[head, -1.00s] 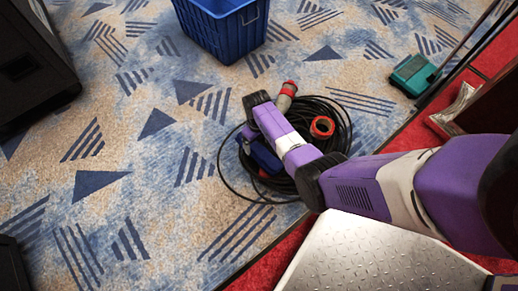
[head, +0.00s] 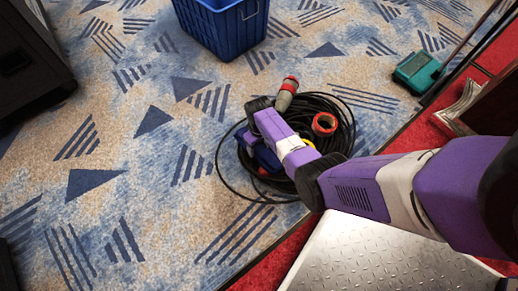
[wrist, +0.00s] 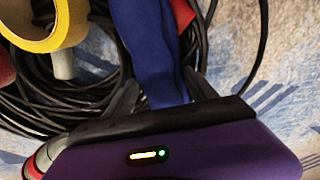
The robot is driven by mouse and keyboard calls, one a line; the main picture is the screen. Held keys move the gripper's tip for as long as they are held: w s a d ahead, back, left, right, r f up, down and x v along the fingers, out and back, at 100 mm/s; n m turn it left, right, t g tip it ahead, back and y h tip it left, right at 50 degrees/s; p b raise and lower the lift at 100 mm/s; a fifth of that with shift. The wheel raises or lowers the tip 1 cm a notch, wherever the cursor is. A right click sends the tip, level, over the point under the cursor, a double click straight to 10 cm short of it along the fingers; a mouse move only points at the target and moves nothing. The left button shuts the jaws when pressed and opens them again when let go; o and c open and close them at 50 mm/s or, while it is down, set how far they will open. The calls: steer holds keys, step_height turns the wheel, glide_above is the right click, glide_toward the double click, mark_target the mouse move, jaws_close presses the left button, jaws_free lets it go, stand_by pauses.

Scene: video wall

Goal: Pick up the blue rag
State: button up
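The blue rag (wrist: 150,45) lies over the black cable coil and fills the middle of the wrist view. In the head view the blue rag (head: 265,157) shows beside my forearm, partly hidden by it. My gripper (wrist: 160,82) is at the bottom of the wrist view, with its dark fingers apart on either side of the rag. The rag's lower end runs between the fingers. Whether the fingertips touch it is hard to tell. In the head view my arm covers the gripper.
The black cable coil (head: 335,110) lies around the rag with a red-ended plug (head: 288,92) and a red tape roll (head: 324,124). A yellow tape roll (wrist: 45,22) is close by. A blue crate (head: 225,25) and green case (head: 415,72) stand farther off.

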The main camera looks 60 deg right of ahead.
steer(key=c, duration=0.9)
